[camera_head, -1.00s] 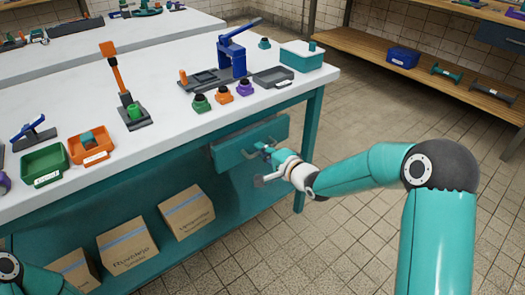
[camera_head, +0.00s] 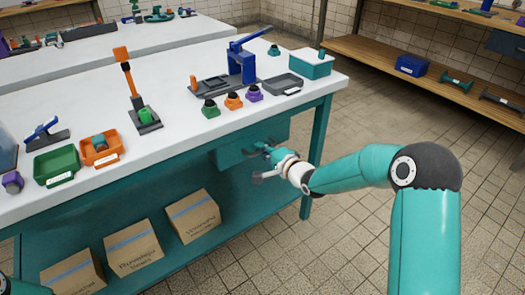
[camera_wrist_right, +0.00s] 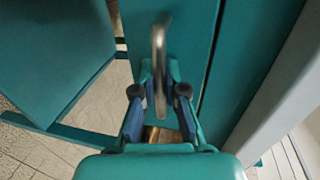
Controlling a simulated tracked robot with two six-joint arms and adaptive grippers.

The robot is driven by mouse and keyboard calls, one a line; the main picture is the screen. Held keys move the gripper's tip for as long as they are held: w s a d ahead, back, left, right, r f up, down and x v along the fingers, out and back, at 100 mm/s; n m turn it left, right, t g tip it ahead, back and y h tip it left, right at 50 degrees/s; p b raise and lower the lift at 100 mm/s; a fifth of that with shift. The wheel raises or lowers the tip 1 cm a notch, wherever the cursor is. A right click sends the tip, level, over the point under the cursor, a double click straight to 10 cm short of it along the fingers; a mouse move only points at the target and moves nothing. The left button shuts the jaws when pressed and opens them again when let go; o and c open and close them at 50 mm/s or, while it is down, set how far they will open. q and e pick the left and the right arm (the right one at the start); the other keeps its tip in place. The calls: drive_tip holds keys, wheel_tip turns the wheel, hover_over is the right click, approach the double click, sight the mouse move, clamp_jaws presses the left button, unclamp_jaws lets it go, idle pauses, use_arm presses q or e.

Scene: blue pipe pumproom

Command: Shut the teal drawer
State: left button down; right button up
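The teal drawer (camera_head: 236,150) sits under the right end of the white-topped workbench (camera_head: 180,135). Its front lies near the bench's teal frame; the head view does not clearly show whether it is fully flush. My right gripper (camera_head: 262,164) is at the drawer front, partly covering it. In the right wrist view, the drawer's grey metal handle (camera_wrist_right: 160,50) stands between the two fingers of the right gripper (camera_wrist_right: 160,118). The fingers are apart, with gaps beside the handle. The drawer front (camera_wrist_right: 190,30) shows behind the handle. My left gripper is out of view.
Several cardboard boxes (camera_head: 134,246) stand on the bench's lower shelf. The benchtop holds a green bin (camera_head: 56,164), an orange bin (camera_head: 101,150), a blue press (camera_head: 242,62) and a teal box (camera_head: 311,64). The tiled floor (camera_head: 320,240) right of the bench is clear.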

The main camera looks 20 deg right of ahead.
drive_tip(key=o, duration=0.5)
drive_tip(key=shift+w+f, duration=0.1)
drive_tip(key=shift+w, duration=0.1)
drive_tip(key=shift+s, duration=0.1)
drive_tip(key=v, duration=1.2)
